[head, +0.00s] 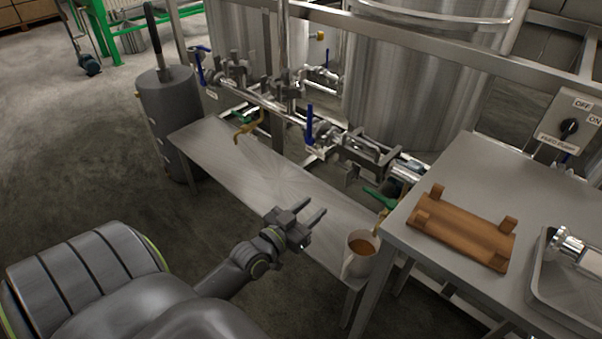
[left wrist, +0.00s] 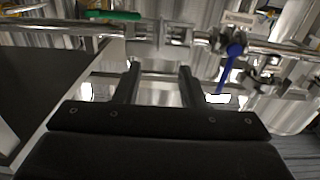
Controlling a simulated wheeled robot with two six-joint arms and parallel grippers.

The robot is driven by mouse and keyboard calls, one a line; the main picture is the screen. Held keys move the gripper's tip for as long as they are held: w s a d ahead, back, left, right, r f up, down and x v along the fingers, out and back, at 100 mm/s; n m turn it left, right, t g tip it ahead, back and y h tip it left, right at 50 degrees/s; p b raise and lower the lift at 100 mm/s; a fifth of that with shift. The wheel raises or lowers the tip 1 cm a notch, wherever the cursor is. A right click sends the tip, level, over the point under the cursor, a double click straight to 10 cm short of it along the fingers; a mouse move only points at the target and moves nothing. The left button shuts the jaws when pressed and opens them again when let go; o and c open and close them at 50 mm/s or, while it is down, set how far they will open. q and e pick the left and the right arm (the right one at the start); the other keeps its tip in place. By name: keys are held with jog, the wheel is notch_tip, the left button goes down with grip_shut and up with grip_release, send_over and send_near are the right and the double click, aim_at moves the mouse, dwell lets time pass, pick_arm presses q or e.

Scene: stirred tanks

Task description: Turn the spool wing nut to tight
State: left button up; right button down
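The pipe run with its clamped fittings (head: 362,150) crosses low in front of the steel tanks. It also shows along the top of the left wrist view (left wrist: 176,36). The spool wing nut is too small to make out for certain among these fittings. My left gripper (head: 316,206) is open and empty above the low steel bench, on the near side of the pipes and apart from them. In the left wrist view its two fingers (left wrist: 159,72) stand apart with nothing between them, pointing toward the pipe run. My right gripper is not in view.
Valves with blue handles (head: 309,122) and a green handle (head: 378,198) stick out from the pipes. A mug (head: 347,265) of brown liquid stands on the low bench (head: 270,180). A higher table at right holds a wooden rack (head: 462,230) and a metal tray (head: 550,304).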

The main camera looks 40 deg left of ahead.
pick_arm(q)
jog(key=shift+s, duration=1.6)
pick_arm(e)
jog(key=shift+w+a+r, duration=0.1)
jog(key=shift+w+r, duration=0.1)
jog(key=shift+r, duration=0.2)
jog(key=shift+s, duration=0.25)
